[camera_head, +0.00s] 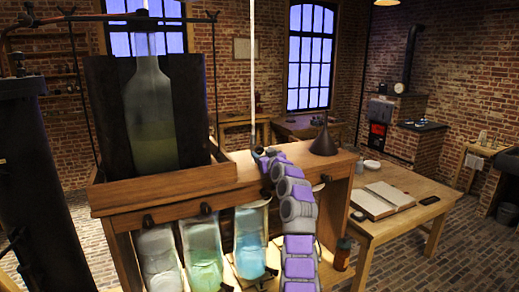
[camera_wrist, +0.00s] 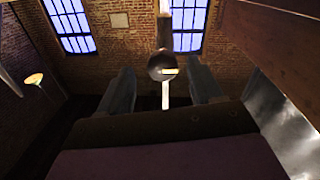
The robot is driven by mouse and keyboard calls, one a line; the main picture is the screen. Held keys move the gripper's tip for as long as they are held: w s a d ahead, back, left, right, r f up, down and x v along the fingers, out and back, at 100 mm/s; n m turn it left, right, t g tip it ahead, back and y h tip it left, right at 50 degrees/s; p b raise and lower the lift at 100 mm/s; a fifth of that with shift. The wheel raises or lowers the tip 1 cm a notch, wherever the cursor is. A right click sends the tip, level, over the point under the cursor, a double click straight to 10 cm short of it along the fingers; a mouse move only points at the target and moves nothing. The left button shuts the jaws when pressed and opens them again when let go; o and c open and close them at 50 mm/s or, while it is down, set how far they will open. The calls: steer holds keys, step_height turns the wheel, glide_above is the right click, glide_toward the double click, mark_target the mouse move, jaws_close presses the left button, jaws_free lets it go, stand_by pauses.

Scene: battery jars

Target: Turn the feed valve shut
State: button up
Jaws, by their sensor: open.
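My gripper (camera_head: 263,156) is at the rack's top edge in the head view, at the end of my grey and purple arm. In the wrist view my gripper (camera_wrist: 164,80) has its two grey fingers spread apart. A dark rounded knob (camera_wrist: 161,66) with a pale stem shows between them, with no finger visibly touching it. I cannot tell whether this knob is the feed valve. Small black taps (camera_head: 206,208) sit along the front of the wooden rack (camera_head: 165,191). My arm covers part of the rack's right side.
A large glass bottle (camera_head: 149,112) stands in a dark box on the rack. Glass jars (camera_head: 201,254) stand below. A dark funnel (camera_head: 323,138) sits on the rack's right end. A table (camera_head: 425,192) with an open book (camera_head: 383,199) is at right. Open floor lies beyond it.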

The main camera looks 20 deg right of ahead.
mark_target(261, 152)
steer(key=shift+w+p, duration=0.55)
steer(key=shift+w, duration=0.65)
steer(key=shift+w+r, duration=0.2)
steer(key=shift+w+f+p, duration=0.2)
steer(key=shift+w+p, duration=0.2)
steer(key=shift+w, duration=0.2)
steer(key=shift+c, duration=0.4)
steer(key=c, duration=0.9)
steer(key=shift+c, duration=0.2)
